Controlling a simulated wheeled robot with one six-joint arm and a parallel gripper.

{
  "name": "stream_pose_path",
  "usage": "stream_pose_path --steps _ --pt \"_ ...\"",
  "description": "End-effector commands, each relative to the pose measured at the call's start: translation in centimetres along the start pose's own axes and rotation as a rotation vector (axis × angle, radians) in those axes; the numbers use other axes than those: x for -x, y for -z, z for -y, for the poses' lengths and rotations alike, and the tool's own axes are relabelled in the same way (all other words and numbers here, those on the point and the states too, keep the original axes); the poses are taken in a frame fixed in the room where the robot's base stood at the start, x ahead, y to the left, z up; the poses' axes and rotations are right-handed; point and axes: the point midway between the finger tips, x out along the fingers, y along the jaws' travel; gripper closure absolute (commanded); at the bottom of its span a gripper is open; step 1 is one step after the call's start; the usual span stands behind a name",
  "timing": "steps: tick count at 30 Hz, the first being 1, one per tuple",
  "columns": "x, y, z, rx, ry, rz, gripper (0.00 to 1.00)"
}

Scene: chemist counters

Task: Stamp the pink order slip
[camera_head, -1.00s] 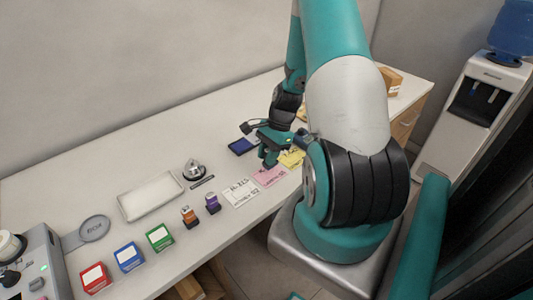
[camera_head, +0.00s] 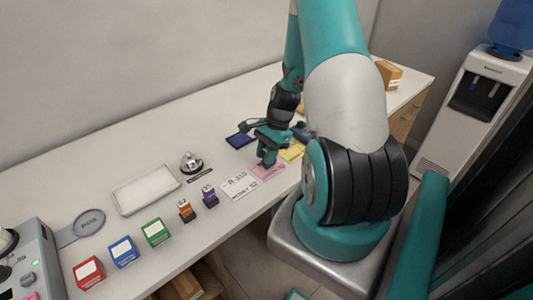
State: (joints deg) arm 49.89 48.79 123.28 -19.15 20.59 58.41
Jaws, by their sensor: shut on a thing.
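The pink order slip (camera_head: 267,172) lies flat on the counter, between a white slip (camera_head: 240,185) and a yellow slip (camera_head: 292,152). My gripper (camera_head: 267,160) is above the pink slip, pointing down, and covers part of it. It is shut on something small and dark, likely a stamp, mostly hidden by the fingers. Whether that thing touches the slip cannot be told. A blue ink pad (camera_head: 239,140) lies behind and left of my gripper. An orange stamp (camera_head: 185,210) and a purple stamp (camera_head: 209,196) stand upright left of the white slip.
Red (camera_head: 89,273), blue (camera_head: 124,252) and green (camera_head: 157,233) boxes line the front left. A white tray (camera_head: 147,193), a bell (camera_head: 191,163) and a pen (camera_head: 200,175) lie behind. A scale-like machine (camera_head: 30,255) fills the left corner. A cardboard box (camera_head: 389,73) stands far right.

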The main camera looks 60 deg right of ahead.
Motion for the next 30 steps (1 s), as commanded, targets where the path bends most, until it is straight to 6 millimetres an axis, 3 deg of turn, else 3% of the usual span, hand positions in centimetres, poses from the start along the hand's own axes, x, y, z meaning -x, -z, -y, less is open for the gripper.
stream_pose_path --steps 30 --pt "-0.9 0.39 0.01 0.0 0.0 0.0 0.91"
